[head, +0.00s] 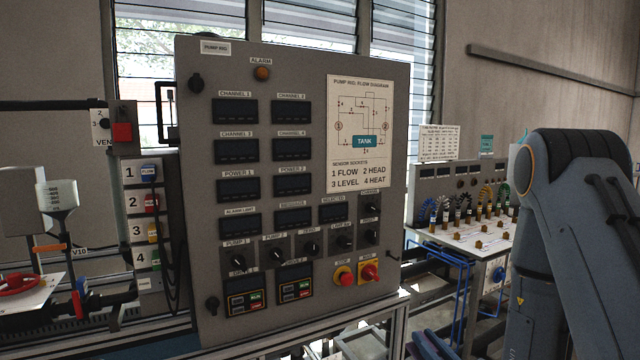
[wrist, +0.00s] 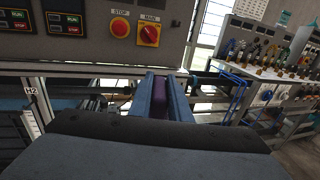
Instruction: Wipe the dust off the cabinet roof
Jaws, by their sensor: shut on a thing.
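The cabinet (head: 195,130) is a tall grey panel labelled PUMP RIG, upright in the middle of the head view. Its roof is seen only edge-on, so its top surface and any dust are hidden. The cabinet's lower front (wrist: 90,52) shows at the upper left of the wrist view. My gripper (wrist: 160,92) is shut on a purple thing (wrist: 158,102), mostly hidden between the fingers; I cannot tell its full shape. In the head view the gripper (head: 430,346) is low, at the bottom edge, right of the cabinet's base and well below the roof.
A stop button (head: 343,276) and a red main switch (head: 370,272) stick out of the panel front. A bench (head: 480,238) with sockets and coloured cables stands at the right. A funnel (head: 58,205) and equipment stand at the left. Louvred windows (head: 310,14) are behind.

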